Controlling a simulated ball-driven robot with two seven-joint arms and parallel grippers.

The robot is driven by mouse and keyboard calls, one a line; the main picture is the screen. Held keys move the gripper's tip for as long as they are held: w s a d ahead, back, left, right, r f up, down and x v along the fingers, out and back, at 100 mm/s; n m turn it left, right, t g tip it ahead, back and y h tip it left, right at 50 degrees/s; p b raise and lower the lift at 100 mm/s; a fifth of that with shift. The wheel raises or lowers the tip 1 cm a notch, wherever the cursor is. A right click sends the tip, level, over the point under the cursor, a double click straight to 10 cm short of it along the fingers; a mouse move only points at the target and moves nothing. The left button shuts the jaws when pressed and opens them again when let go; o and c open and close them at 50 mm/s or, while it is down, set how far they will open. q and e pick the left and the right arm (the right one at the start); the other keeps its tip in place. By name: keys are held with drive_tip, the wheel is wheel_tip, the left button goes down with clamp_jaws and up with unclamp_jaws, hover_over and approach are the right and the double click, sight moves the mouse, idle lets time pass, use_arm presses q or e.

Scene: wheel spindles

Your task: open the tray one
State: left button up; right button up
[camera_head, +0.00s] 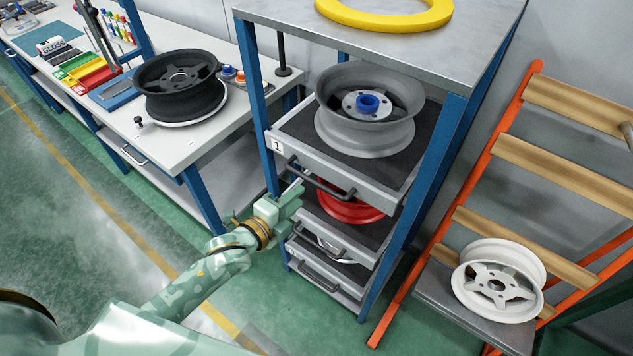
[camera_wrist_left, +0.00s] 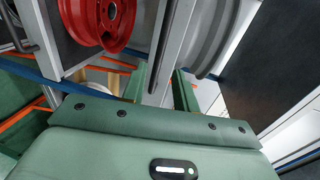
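Tray one (camera_head: 283,147), marked with a "1" label, is the top tray of the blue-legged rack. It has a grey front, a dark lining and a dark bar handle (camera_head: 322,182). A grey wheel with a blue hub (camera_head: 365,132) lies on it. My left gripper (camera_head: 295,190) is at the left end of this handle, in front of the tray. In the left wrist view, its two green fingers (camera_wrist_left: 160,88) stand apart, with a grey and dark bar seen between them. Whether they touch the handle cannot be told. My right gripper is not in view.
Lower trays (camera_head: 330,232) sit beneath, one with a red wheel (camera_head: 345,207). A workbench (camera_head: 190,150) with a black wheel (camera_head: 180,85) stands left. An orange-framed stand (camera_head: 480,165) with a white wheel (camera_head: 498,282) stands right. A yellow ring (camera_head: 385,18) lies on the rack top.

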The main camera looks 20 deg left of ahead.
sight(315, 181)
use_arm(q)
drive_tip(key=b+x, duration=0.1)
drive_tip(key=x, duration=0.7)
drive_tip(key=shift+w, duration=0.25)
clamp_jaws()
